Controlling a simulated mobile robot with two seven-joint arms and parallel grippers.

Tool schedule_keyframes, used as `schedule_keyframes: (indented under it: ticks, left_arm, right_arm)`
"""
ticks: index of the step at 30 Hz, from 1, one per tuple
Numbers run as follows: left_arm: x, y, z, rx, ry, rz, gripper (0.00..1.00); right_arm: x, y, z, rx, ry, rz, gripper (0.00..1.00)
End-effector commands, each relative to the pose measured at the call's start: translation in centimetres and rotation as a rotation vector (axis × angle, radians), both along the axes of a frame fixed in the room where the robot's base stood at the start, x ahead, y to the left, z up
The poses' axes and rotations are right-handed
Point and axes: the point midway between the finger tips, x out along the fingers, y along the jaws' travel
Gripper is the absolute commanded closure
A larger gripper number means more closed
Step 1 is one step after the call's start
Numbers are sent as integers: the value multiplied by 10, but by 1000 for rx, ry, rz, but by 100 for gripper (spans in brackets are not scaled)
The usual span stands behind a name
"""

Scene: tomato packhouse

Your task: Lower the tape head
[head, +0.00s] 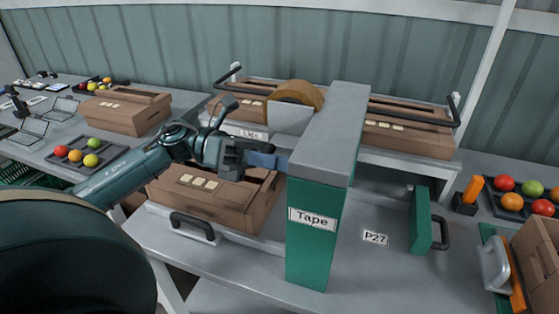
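The tape machine has a green column (313,240) labelled "Tape" with a long grey tape head (335,130) across its top. A brown tape roll (298,95) and a pale plate (290,118) show at its left side. My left gripper (262,158) is at the head's left side, beside a short blue bar (270,160) that reaches to the head. I cannot tell whether its fingers close on this bar. A closed-looking brown carton (215,200) lies on the bench below my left arm, partly hidden by it. My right gripper is not in view.
Several cartons stand on a raised shelf behind (410,135). A green block with a black handle (422,220) stands right of the column. Trays of tomatoes lie at left (112,158) and right. The grey bench (370,270) is clear around the P27 label.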

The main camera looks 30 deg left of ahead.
Motion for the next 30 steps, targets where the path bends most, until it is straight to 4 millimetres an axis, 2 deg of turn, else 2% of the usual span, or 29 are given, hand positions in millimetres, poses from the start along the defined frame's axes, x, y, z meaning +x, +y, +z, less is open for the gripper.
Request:
schedule_keyframes:
  ticks: [5, 16, 24, 30]
  left_arm:
    - [0, 0, 0, 0, 1, 0, 100]
    - [0, 0, -2, 0, 1, 0, 100]
    - [0, 0, -41, 0, -1, 0, 100]
    - [0, 1, -59, -1, -1, 0, 100]
  right_arm:
    - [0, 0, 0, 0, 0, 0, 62]
    - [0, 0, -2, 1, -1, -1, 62]
    - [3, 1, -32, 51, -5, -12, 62]
    - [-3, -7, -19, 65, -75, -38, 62]
